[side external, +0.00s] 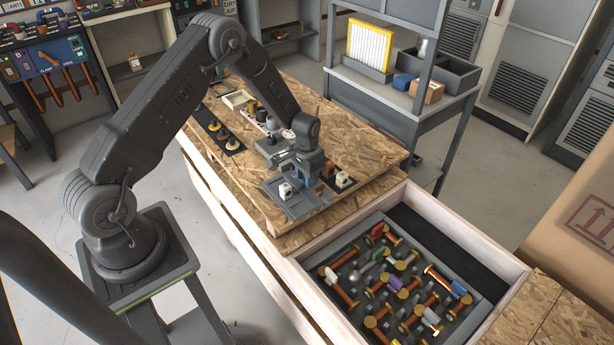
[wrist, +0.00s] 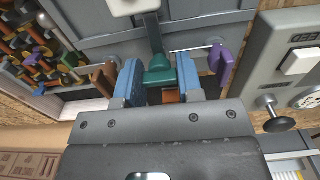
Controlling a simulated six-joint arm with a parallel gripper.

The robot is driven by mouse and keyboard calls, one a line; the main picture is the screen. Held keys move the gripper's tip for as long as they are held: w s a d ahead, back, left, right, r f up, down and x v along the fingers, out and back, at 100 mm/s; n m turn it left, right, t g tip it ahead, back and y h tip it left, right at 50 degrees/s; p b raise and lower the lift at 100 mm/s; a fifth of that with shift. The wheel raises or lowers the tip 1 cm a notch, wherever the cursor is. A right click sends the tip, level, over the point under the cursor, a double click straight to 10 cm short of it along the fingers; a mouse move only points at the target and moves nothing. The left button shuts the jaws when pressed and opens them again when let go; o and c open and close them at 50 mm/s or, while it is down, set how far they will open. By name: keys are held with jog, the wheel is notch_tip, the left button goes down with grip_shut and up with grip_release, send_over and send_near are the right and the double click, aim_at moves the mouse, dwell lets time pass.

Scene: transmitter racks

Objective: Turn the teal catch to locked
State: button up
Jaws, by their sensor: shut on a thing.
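In the wrist view the teal catch (wrist: 158,72) sits between the two blue fingers of my gripper (wrist: 160,84). Its wide end lies between the fingers, and a narrower dark teal arm runs up from it toward a white block (wrist: 131,5). The fingers are shut on the wide end. In the side external view my gripper (side external: 306,172) points down at the grey panel (side external: 292,203) on the wooden bench, and the catch is hidden there. No lock marking is readable.
A purple handle (wrist: 222,63) on a thin rod stands close right of my fingers. A brown piece (wrist: 105,79) is close on the left. A grey box (wrist: 293,65) with a black knob is farther right. A crate (side external: 404,193) of copper-coloured parts stands beside the bench.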

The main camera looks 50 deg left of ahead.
dwell(0.3)
jog(key=o, duration=0.9)
jog(key=shift+o, duration=0.2)
notch_tip(320, 180, up, 14)
jog(key=s+d+r+t, duration=0.1)
jog(key=s+d+r, duration=0.35)
jog(key=r, duration=0.35)
jog(key=s+d+r+t, duration=0.25)
jog(key=s+r, duration=0.35)
jog(key=r, duration=0.3)
jog(key=s+d+r+t, duration=0.1)
jog(key=s+d+r, duration=0.1)
jog(key=s, duration=0.5)
jog(key=s+d+r+t, duration=0.1)
jog(key=s+d, duration=0.2)
jog(key=s, duration=0.5)
jog(key=shift+s+d+r, duration=0.15)
jog(key=shift+d+r, duration=0.15)
jog(key=shift+r, duration=0.05)
